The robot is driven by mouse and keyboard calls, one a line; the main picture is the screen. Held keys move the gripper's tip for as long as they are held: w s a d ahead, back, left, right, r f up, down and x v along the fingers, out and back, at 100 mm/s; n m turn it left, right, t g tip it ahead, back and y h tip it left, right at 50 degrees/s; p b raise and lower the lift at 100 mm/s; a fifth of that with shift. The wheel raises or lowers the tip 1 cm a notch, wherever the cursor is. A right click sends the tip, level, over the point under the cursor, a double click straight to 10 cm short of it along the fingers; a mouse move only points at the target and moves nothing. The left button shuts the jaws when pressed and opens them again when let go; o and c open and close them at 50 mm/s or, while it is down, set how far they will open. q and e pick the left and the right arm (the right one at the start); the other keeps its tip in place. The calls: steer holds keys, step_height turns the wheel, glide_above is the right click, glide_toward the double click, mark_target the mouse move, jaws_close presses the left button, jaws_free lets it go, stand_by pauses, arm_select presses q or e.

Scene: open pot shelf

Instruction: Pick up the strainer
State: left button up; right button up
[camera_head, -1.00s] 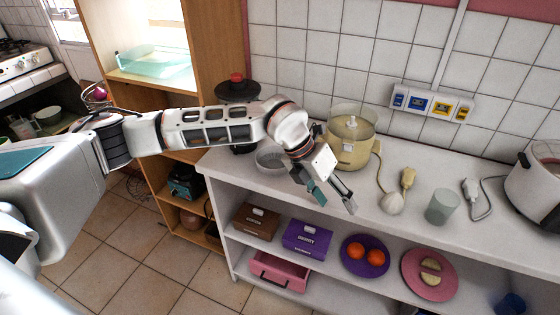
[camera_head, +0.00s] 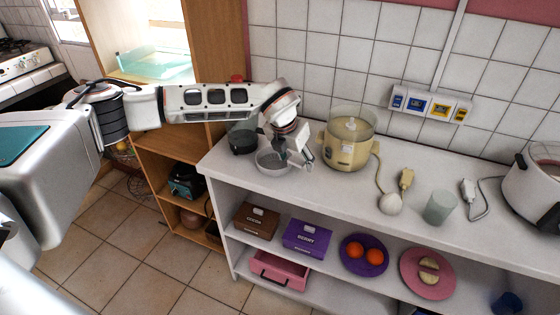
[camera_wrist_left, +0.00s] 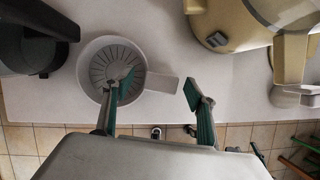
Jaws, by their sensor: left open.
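The strainer (camera_head: 268,167) is a light grey round bowl with a slotted bottom. It stands on the white counter near its left end. In the left wrist view the strainer (camera_wrist_left: 101,72) shows its short handle pointing right. My left gripper (camera_head: 295,158) is open above the strainer's right side, pointing down. In the left wrist view the gripper (camera_wrist_left: 157,94) has one green-padded finger over the bowl and the other right of the handle, so the handle appears between them. I cannot tell the exact height gap. My right gripper is not in view.
A dark pot (camera_head: 242,140) stands close left of the strainer, and a beige cooker (camera_head: 347,150) stands to its right. A white shaker (camera_head: 390,204) and a grey cup (camera_head: 439,207) are farther right. The tiled wall (camera_head: 300,45) is behind.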

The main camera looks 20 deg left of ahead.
arm_select(q)
steer(key=shift+w+f, duration=0.2)
steer(key=shift+f, duration=0.3)
steer(key=shift+s, duration=0.1)
steer(key=c, duration=1.2)
steer(key=shift+c, duration=0.2)
